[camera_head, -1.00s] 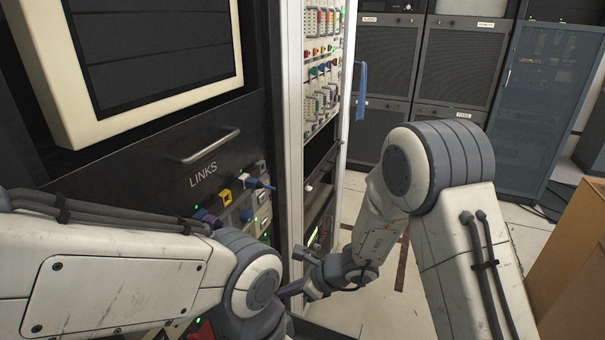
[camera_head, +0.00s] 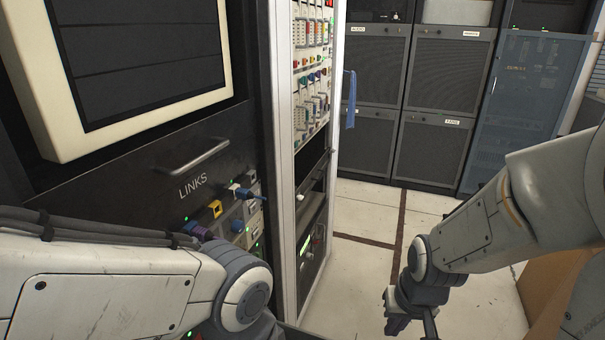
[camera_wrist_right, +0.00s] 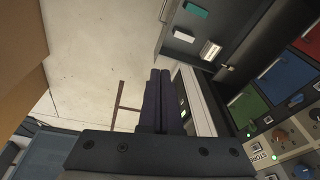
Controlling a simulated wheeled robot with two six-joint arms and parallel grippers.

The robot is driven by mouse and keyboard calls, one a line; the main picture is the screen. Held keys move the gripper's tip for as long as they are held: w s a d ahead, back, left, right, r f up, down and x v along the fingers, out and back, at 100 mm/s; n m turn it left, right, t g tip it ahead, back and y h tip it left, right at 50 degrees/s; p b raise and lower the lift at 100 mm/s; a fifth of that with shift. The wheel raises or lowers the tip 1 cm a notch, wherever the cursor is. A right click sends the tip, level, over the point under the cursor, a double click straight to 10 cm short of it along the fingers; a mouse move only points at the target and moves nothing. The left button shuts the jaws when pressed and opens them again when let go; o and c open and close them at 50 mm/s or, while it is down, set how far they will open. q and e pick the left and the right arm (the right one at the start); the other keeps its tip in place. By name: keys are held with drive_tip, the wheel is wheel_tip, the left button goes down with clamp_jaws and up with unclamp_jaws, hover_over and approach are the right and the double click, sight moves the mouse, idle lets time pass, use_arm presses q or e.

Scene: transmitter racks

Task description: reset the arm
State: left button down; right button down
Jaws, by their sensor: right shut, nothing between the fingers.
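My right arm (camera_head: 500,225) comes in from the right of the head view, its forearm reaching left and down. My right gripper (camera_head: 397,324) hangs low over the floor, clear of the racks. In the right wrist view its two dark fingers (camera_wrist_right: 160,88) lie together, shut with nothing between them. My left arm (camera_head: 110,280) crosses the lower left of the head view in front of the LINKS rack. Its gripper is out of sight below the frame.
The LINKS rack (camera_head: 150,190) with plugged cables stands close on the left. Beside it is a white-framed rack (camera_head: 283,150). Grey cabinets (camera_head: 437,85) line the back. A tan box (camera_head: 545,288) stands at the lower right. Pale floor (camera_head: 370,215) lies free between.

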drive_tip(key=s+a+r+n+g+p, duration=0.2)
drive_tip(key=s+a+r+n+p, duration=0.4)
drive_tip(key=s+a+r, duration=0.6)
drive_tip(key=s+r+n, duration=0.1)
drive_tip(key=s+n, duration=0.1)
drive_tip(key=shift+a+n+y, duration=0.2)
drive_tip(key=shift+n+y, duration=0.1)
